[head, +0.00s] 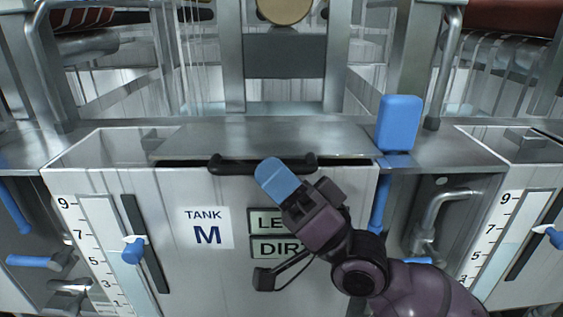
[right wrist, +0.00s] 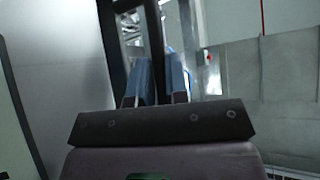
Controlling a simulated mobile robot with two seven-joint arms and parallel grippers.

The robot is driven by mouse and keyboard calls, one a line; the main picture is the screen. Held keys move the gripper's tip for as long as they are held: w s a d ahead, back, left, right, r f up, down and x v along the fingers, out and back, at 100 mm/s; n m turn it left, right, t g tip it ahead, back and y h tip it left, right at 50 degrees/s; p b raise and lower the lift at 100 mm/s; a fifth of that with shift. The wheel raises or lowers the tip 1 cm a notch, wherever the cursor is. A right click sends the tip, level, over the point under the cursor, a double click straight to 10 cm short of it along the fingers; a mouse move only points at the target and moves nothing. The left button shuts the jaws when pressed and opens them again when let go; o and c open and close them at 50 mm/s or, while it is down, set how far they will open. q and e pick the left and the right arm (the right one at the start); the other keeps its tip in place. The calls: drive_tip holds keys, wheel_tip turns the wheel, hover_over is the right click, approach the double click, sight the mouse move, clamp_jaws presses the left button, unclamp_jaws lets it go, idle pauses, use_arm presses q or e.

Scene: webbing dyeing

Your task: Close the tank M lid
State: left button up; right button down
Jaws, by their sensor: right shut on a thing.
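The tank M (head: 190,262) stands in the middle of the head view, with a white label reading TANK M on its front wall. Its grey metal lid (head: 260,136) lies nearly flat over the tank opening. A thin dark gap shows between the lid's front edge and the tank's front rim. The lid's black bar handle (head: 232,165) runs along that edge. My right gripper (head: 275,179) is shut on the handle. In the right wrist view the blue fingers (right wrist: 160,82) stand either side of a dark bar. My left gripper is not in view.
A blue upright handle (head: 399,122) stands right of the lid. A slider with a blue knob (head: 133,250) sits on the tank front. Pipes and another tank (head: 519,220) flank the right side. Metal frame posts (head: 231,60) rise behind the lid.

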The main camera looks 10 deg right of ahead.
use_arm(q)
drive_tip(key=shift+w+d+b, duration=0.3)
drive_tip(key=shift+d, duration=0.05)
use_arm(e)
drive_tip(key=shift+f, duration=1.1)
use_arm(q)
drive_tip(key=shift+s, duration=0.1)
use_arm(e)
drive_tip(key=c, duration=1.4)
unclamp_jaws()
drive_tip(key=shift+w+f, duration=0.1)
drive_tip(key=shift+w, duration=0.05)
use_arm(q)
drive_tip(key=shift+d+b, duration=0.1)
drive_tip(key=shift+b, duration=0.35)
use_arm(e)
drive_tip(key=v, duration=1)
drive_tip(key=shift+s+d+f, duration=0.15)
drive_tip(key=shift+s+d, duration=0.1)
drive_tip(key=shift+d, duration=0.05)
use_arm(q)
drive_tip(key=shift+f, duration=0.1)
